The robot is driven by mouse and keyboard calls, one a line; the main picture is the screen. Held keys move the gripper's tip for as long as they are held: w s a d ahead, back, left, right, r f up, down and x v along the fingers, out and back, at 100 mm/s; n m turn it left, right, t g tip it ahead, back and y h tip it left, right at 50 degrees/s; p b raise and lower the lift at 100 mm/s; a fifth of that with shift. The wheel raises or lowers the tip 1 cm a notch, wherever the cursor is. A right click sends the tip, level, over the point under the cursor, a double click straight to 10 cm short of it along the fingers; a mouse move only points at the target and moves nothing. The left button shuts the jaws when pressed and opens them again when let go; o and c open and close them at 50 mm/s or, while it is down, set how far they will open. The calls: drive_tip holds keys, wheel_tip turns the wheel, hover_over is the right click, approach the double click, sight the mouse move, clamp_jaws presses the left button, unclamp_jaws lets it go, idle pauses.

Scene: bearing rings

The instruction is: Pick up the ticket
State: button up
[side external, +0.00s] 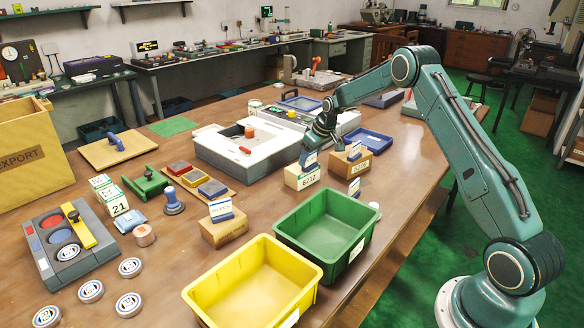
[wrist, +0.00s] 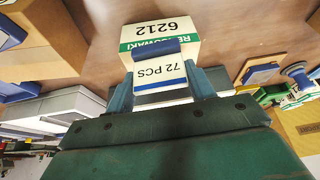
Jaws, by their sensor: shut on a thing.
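A white ticket marked "72 PCS" with a blue band (wrist: 160,73) is between the fingers of my gripper (wrist: 159,82) in the wrist view. My gripper is shut on it. The cream box marked 6212 (wrist: 165,30) with a green band lies just beyond the ticket. In the side external view my gripper (side external: 311,153) points down over this box (side external: 301,179), at the table's middle. The ticket's lower edge is hard to make out there, so I cannot tell whether it still touches the box.
A second box with a ticket (side external: 350,165) stands close to the right, and another (side external: 224,228) to the front left. A green bin (side external: 345,255) and a yellow bin (side external: 205,290) stand in front. A white machine (side external: 235,165) is behind left. A blue tray (side external: 372,140) lies behind right.

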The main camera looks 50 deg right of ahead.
wheel_tip(320, 180, up, 20)
idle(0.6)
drive_tip(key=shift+w, duration=0.1)
idle(0.5)
drive_tip(key=shift+w+r, duration=0.1)
drive_tip(key=shift+w, duration=1.3)
wheel_tip(320, 180, down, 20)
idle(0.5)
drive_tip(key=o, duration=1.1)
drive_tip(key=shift+f, duration=0.2)
drive_tip(key=shift+r, duration=0.15)
